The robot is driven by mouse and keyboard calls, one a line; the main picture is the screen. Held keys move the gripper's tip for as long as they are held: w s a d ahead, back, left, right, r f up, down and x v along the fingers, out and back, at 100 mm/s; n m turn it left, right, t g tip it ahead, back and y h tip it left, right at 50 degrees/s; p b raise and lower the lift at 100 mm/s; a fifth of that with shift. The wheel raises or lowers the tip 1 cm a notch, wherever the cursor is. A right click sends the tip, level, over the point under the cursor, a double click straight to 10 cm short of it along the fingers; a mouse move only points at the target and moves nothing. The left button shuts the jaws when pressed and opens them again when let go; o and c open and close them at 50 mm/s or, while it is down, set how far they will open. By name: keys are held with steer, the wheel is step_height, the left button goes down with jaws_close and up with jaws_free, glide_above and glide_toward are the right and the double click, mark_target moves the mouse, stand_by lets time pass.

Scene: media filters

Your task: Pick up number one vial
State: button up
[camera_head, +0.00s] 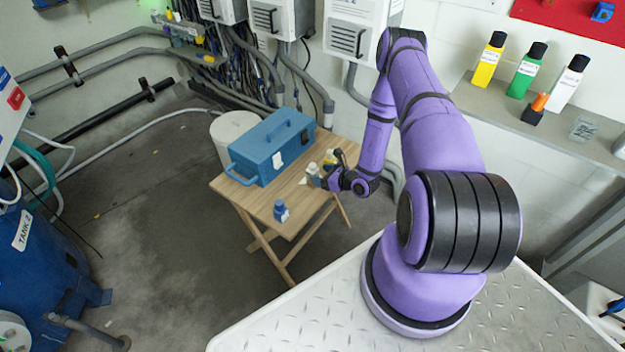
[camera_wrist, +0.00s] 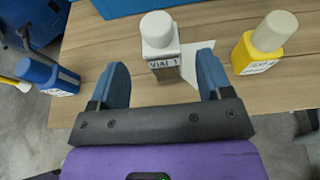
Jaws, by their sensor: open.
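The number one vial (camera_wrist: 162,50) stands upright on the wooden table, with a white cap, a greyish body and a label reading "VIAL 1". In the head view its pale cap (camera_head: 312,169) shows beside my gripper (camera_head: 322,179), and its lower part is hard to make out. In the wrist view my gripper (camera_wrist: 163,76) is open, its two blue fingers apart. The vial lies between and slightly beyond the fingertips in the picture. I cannot tell whether either finger touches it.
A yellow vial (camera_wrist: 265,45) stands right of the number one vial, and a blue vial (camera_wrist: 48,76) stands to the left. A blue toolbox (camera_head: 272,150) sits behind on the small wooden table (camera_head: 252,200). Several bottles stand on the wall shelf at right.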

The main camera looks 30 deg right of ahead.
mark_target(317, 175)
steer(key=shift+d+f+x, duration=0.1)
steer(key=shift+f+x, duration=0.1)
steer(key=shift+x, duration=0.7)
steer(key=shift+d+f+x, duration=0.1)
steer(key=shift+f+x, duration=0.1)
steer(key=shift+x, duration=0.7)
steer(key=shift+f+x, duration=0.2)
steer(key=shift+x, duration=0.7)
steer(key=shift+s, duration=0.15)
steer(key=c, duration=0.9)
